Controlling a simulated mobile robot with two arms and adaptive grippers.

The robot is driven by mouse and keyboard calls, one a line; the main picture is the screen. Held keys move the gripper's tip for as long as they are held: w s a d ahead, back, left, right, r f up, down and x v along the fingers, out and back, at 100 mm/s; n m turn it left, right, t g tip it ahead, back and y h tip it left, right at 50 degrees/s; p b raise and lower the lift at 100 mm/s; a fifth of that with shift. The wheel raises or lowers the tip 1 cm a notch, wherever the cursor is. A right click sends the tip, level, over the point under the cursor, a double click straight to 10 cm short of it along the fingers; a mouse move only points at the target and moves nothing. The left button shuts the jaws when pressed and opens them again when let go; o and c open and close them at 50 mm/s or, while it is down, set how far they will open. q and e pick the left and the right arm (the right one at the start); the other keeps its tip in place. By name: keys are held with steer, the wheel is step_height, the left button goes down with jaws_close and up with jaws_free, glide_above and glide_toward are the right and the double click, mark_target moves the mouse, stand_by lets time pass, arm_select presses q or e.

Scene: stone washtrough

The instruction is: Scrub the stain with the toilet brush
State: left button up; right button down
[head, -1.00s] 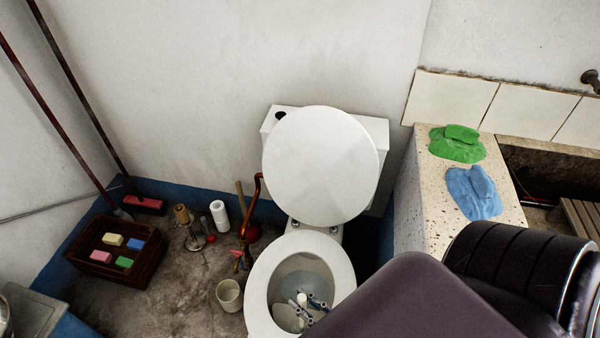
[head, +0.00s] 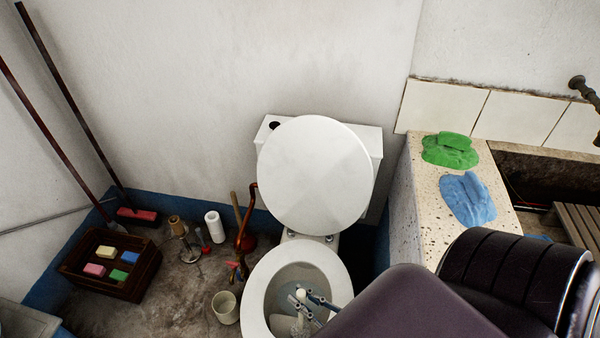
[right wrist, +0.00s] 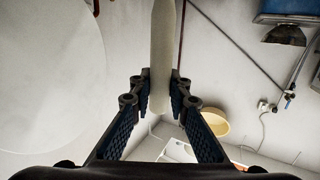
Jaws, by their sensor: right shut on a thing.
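The toilet (head: 257,290) stands against the wall with its lid (head: 315,175) raised and its bowl open. In the right wrist view the handle (right wrist: 162,50) runs between the two fingers (right wrist: 160,95). The brush head cannot be made out, and I cannot make out the stain. My right arm hides part of the bowl's right side. My left gripper is not in view.
At right, green (head: 450,152) and blue (head: 468,199) cloths lie on the stone trough's ledge (head: 425,190).

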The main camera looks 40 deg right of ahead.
steer(key=shift+w+d+r, duration=0.25)
steer(key=shift+w+d, duration=0.1)
steer(key=shift+w, duration=0.15)
steer(key=shift+w+d, duration=0.1)
steer(key=shift+r, duration=0.1)
steer(key=shift+f, duration=0.3)
steer(key=shift+w, duration=0.1)
steer(key=shift+w+f, duration=0.2)
steer(key=shift+w, duration=0.45)
steer(key=shift+s, duration=0.1)
